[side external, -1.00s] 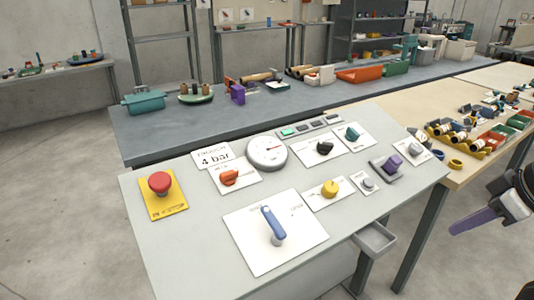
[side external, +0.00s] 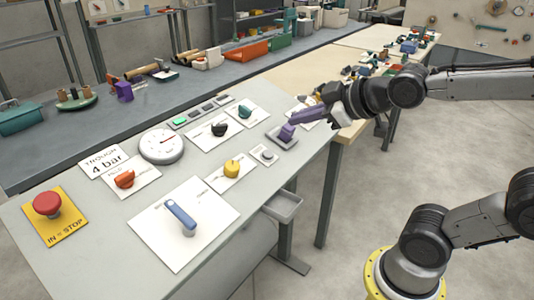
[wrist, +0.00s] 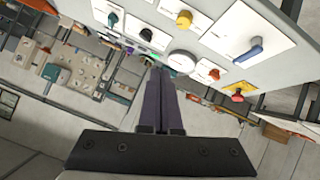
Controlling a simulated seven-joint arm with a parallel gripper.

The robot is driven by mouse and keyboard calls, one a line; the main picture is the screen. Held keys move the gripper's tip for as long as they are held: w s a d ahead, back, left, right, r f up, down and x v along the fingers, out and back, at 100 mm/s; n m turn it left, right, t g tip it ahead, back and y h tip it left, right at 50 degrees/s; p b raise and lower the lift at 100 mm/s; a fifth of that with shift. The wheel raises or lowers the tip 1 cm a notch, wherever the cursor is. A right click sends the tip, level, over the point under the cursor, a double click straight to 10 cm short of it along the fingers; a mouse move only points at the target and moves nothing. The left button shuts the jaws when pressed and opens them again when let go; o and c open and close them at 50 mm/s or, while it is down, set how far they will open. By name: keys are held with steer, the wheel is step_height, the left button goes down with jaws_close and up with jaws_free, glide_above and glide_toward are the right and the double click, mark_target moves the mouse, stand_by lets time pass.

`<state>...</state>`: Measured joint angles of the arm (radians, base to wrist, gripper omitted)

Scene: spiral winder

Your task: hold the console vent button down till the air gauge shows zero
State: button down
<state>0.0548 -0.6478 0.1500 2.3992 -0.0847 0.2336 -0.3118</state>
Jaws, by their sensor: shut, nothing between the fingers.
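The sloped grey console (side external: 110,222) carries the round white air gauge (side external: 162,146); its needle is off to one side, with its figures too small to read. A small grey round button (side external: 267,155) sits on a white plate near the right edge; its label is unreadable, so I cannot tell if it is the vent button. A purple block (side external: 286,132) stands on a grey pad just above it. My gripper (side external: 294,123) is shut and empty, its purple fingertips close to the block; I cannot tell if they touch. The wrist view shows the fingers (wrist: 160,78) together and the gauge (wrist: 182,61).
A red stop button (side external: 47,205), blue lever (side external: 181,216), yellow knob (side external: 232,168), orange knob (side external: 124,179), black knob (side external: 219,130) and teal knob (side external: 245,111) stand up from the console. A small drawer (side external: 283,206) juts from its front edge. A sign (side external: 106,161) reads 4 bar.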

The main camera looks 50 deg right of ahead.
mark_target(267, 150)
steer(key=w+d+f+n+t+h, duration=0.1)
steer(key=w+d+f+n+t, duration=0.1)
steer(key=w+d, duration=0.6)
step_height(267, 150, down, 8)
steer(key=w+d+m+g+h, duration=0.1)
steer(key=w+d, duration=0.1)
steer(key=shift+w+d+r, duration=0.25)
steer(key=shift+w+d, duration=0.05)
steer(key=shift+w, duration=0.05)
steer(key=shift+w+f, duration=0.45)
steer(key=shift+f, duration=0.95)
steer(key=shift+w+f, duration=0.45)
steer(key=shift+f, duration=0.9)
steer(key=shift+w+f, duration=0.45)
steer(key=shift+f, duration=0.95)
steer(key=shift+f, duration=0.1)
steer(key=shift+w+f, duration=0.1)
steer(key=shift+f, duration=0.25)
steer(key=shift+w+f, duration=0.15)
steer(key=shift+f, duration=0.3)
stand_by(1.2)
